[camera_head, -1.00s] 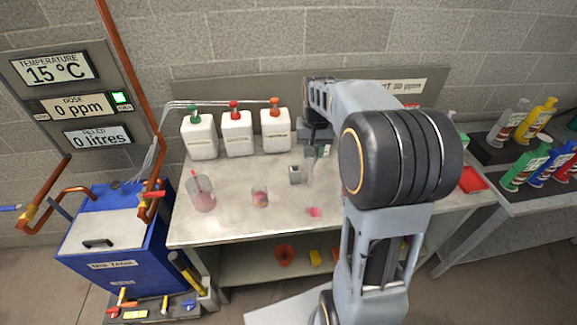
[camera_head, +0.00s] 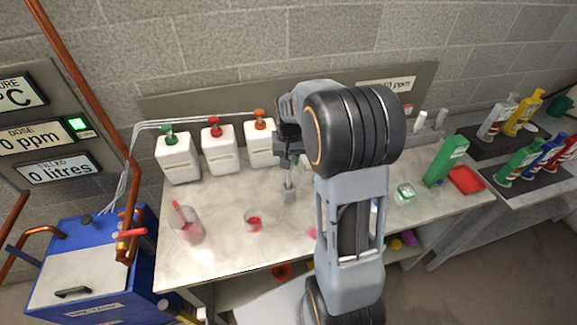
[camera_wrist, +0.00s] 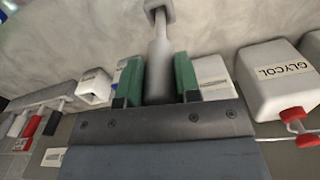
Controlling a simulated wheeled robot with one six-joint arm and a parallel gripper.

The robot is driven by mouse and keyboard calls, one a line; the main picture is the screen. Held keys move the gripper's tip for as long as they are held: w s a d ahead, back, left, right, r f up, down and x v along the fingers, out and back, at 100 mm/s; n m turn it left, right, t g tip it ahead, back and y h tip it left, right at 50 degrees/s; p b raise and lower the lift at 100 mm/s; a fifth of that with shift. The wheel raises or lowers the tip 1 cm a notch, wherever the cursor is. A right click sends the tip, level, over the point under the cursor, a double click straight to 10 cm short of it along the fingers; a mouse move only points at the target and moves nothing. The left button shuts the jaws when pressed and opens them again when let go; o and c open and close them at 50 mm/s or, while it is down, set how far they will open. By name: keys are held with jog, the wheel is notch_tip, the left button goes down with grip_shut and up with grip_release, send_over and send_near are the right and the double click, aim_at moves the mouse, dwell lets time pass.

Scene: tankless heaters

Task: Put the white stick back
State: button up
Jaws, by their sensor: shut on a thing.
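My gripper (camera_head: 288,161) is shut on the white stick (camera_wrist: 159,65). In the wrist view its green-padded fingers (camera_wrist: 158,80) press on the stick from both sides. The stick hangs down from the gripper and also shows in the head view (camera_head: 289,178).
White pump bottles (camera_head: 178,158) stand at the back of the bench (camera_head: 225,245). A beaker with red liquid (camera_head: 187,226) and a smaller red cup (camera_head: 253,221) stand left of the holder. A green bottle (camera_head: 446,160) and red tray (camera_head: 466,180) are to the right.

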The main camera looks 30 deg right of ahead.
aim_at(289, 172)
jog(key=shift+f, duration=1.8)
jog(key=o, duration=0.9)
